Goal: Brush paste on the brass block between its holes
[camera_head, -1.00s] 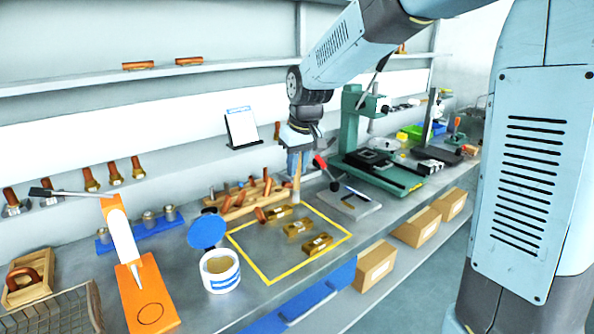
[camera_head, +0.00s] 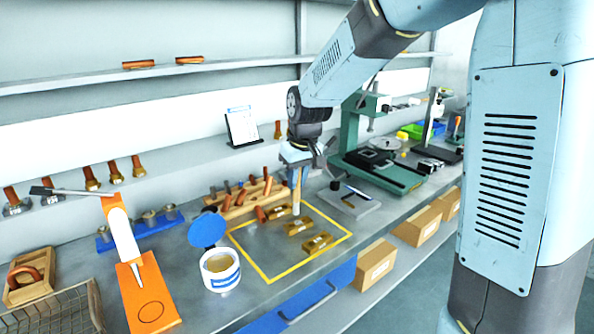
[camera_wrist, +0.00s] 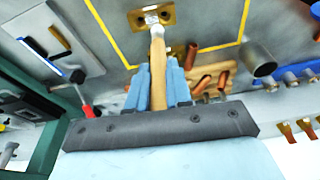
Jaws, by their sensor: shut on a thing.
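My gripper (camera_head: 297,172) is shut on the wooden handle of a brush (camera_head: 297,198), held roughly upright with its tip down. The wrist view shows the brush handle (camera_wrist: 158,75) between my fingers and its pale tip over a brass block (camera_wrist: 140,20). A light patch shows on this block around the tip; I cannot tell whether the bristles touch it. Three brass blocks lie in a row in the yellow outline: the far one (camera_head: 278,212), by the brush tip, a middle one (camera_head: 299,228) and a near one (camera_head: 318,243). The paste pot (camera_head: 221,281) stands open to the left.
A blue round lid (camera_head: 207,231) is beside the pot. A wooden rack (camera_head: 238,208) with copper pieces stands behind the outline. A grey plate (camera_head: 354,203) and a green press (camera_head: 385,172) stand to the right. An orange stand (camera_head: 148,297) is on the left.

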